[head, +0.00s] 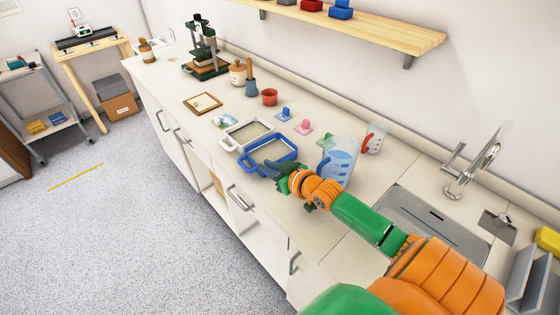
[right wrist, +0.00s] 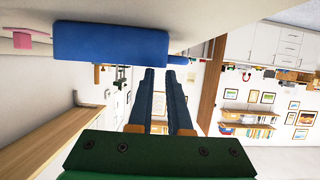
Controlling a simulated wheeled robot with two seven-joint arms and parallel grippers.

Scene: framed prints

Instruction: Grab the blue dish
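The blue dish (head: 284,142) is a rectangular tray with a blue rim, near the front edge of the pale counter (head: 313,240). My right gripper (head: 268,169) is at the dish's front side, by the counter edge. In the right wrist view the dish's blue wall (right wrist: 110,42) fills the upper left, just past the fingertips. My right gripper's dark blue fingers (right wrist: 160,72) stand apart with an empty gap between them. I cannot tell whether a finger touches the dish. My left gripper is not in view.
A white dish (head: 228,141) stands close on the left of the blue one. A clear jug with blue marks (head: 338,160) stands near my right arm, with a red-marked jug (head: 374,139) behind. The sink (head: 432,228) is at right. Pink and blue small items stand behind.

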